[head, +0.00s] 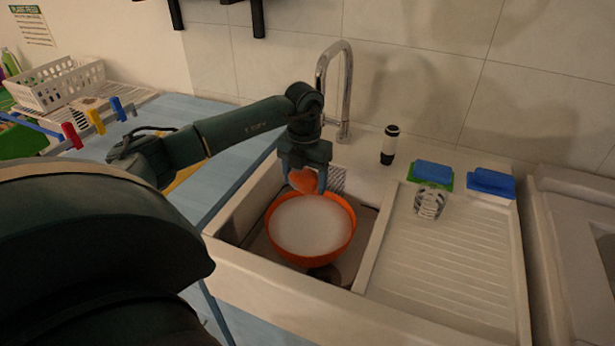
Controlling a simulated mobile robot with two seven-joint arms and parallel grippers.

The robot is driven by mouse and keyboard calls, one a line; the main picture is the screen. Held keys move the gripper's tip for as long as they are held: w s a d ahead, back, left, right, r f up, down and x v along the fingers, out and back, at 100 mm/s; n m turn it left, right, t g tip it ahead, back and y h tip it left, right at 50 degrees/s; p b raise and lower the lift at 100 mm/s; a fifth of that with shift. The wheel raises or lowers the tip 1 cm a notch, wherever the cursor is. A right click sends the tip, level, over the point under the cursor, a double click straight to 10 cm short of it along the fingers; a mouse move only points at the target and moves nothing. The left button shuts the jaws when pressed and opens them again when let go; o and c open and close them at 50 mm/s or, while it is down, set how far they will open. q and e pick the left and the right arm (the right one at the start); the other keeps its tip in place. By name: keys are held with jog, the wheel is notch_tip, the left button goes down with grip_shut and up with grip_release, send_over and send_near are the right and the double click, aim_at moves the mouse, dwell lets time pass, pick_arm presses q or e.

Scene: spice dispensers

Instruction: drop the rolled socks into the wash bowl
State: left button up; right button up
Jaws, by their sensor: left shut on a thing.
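The wash bowl (310,228) is orange, with a whitish filling, and sits in the sink basin. My left gripper (305,182) is above the far rim of the bowl, pointing down. It is shut on an orange rolled bundle, the rolled socks (304,181), held between its fingers. From this angle I cannot tell how high the socks are above the bowl. My right gripper is not in view.
The chrome faucet (345,90) rises just behind my left gripper. A dark bottle (390,145), blue sponges (491,183) and a clear glass (430,202) stand on the right. The ribbed drainboard (450,270) is mostly clear. A white basket (60,84) is at the far left.

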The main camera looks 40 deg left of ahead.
pick_arm(q)
jog(key=shift+f+b, duration=0.6)
jog(key=shift+f, duration=0.15)
notch_tip(320, 180, down, 4)
jog(key=b, duration=0.3)
jog(key=shift+f+b, duration=0.3)
jog(key=shift+b, duration=0.05)
jog(key=o, duration=0.7)
jog(key=shift+c, duration=0.2)
jog(key=o, duration=0.4)
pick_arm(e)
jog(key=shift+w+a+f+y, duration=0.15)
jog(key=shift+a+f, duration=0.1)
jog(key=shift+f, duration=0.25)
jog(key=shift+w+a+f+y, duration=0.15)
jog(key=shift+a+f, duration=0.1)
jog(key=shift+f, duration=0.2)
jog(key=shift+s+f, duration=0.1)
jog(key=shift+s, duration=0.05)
pick_arm(q)
jog(key=shift+r, duration=0.15)
